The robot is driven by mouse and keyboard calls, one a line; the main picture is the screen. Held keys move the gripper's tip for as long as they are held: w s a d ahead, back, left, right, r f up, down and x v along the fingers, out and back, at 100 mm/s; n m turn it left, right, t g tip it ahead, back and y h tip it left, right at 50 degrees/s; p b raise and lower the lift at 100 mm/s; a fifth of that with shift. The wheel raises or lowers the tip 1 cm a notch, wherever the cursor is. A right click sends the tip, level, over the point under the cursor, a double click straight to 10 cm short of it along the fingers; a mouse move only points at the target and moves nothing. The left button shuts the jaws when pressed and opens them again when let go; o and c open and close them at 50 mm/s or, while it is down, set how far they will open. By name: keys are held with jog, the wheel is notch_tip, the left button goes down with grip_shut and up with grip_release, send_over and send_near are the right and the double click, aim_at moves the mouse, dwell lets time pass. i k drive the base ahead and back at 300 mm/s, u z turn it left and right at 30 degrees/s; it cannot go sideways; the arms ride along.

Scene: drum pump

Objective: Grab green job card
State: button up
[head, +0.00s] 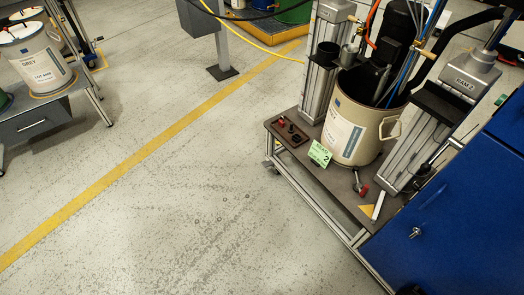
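The green job card (320,153) is on the wheeled pump cart (345,213). It appears tilted, close to or against the front left of the cream drum (357,125); I cannot tell if it touches. It has dark print and a large number 2. My gripper does not show in the head view.
A pump column (320,80) and a tilted ram (435,125) flank the drum. A small tray (290,133) and red-handled fittings (360,185) lie on the cart. A blue cabinet (460,220) stands at right. The floor (170,200) left of the cart is clear.

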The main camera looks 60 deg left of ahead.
aim_at(320, 155)
jog(key=u, duration=1.95)
jog(key=i, duration=0.55)
jog(key=u, duration=0.6)
jog(key=i, duration=1.15)
jog(key=z, duration=0.8)
